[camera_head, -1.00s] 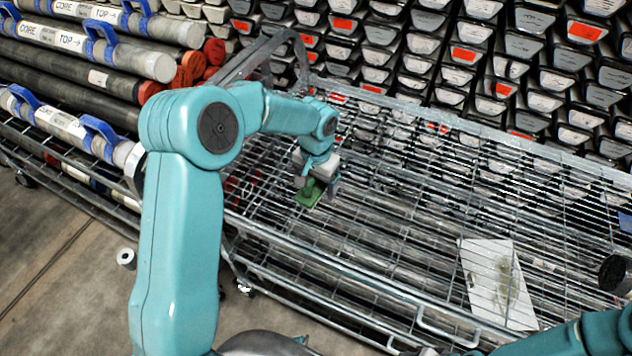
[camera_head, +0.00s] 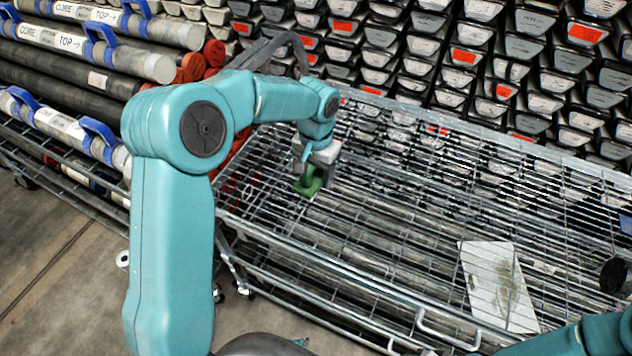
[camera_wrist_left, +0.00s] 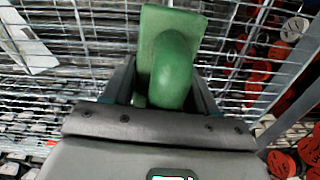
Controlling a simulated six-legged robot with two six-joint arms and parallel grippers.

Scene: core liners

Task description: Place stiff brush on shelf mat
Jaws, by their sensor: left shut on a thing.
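The stiff brush (camera_head: 307,185) is green, with a flat block and a raised rounded handle. My left gripper (camera_head: 314,170) is shut on it and holds it over the left part of the wire rack. In the left wrist view the green brush (camera_wrist_left: 172,60) sits between the jaws, its handle toward the camera; its bristles are hidden. The shelf mat (camera_head: 483,272) is a pale, flat rectangle with a greenish-grey patch, lying at the right of the rack, well apart from the brush. A teal piece of my right arm shows at the lower right; its gripper is out of view.
The wire rack (camera_head: 372,262) has a raised rim and a looped end frame at left. A dark round object (camera_head: 614,275) is at the right edge, beside the mat. Stacked core tubes (camera_head: 95,50) lie at left, and rows of core trays fill the back.

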